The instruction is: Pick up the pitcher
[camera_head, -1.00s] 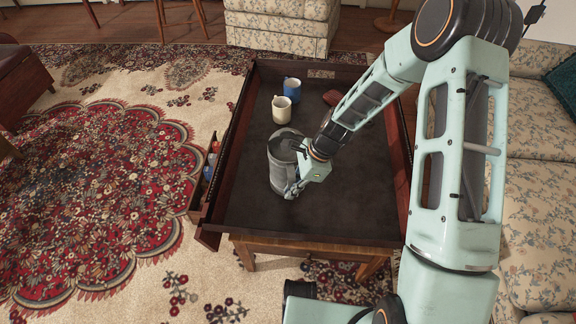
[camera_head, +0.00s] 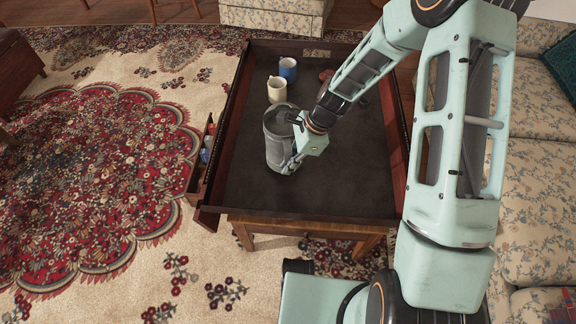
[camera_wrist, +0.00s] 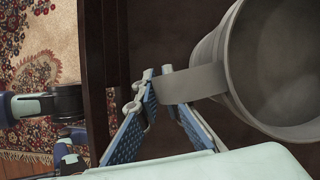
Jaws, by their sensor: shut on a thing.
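The pitcher (camera_head: 278,143) is a grey, ribbed, open-topped vessel near the middle of the dark table tray. It also shows in the wrist view (camera_wrist: 223,50), at the right, with its round opening facing the camera and its band-like handle reaching left. My gripper (camera_head: 293,168) is at the pitcher's near right side in the head view. In the wrist view my gripper (camera_wrist: 157,92) has its blue-padded fingers closed on the handle. Whether the pitcher's base touches the tray is hard to tell.
A cream mug (camera_head: 277,90) and a blue mug (camera_head: 288,70) stand behind the pitcher. A reddish object (camera_head: 326,75) lies at the back right, partly behind my arm. The tray table (camera_head: 300,205) has raised dark edges. A floral sofa (camera_head: 535,190) stands at the right.

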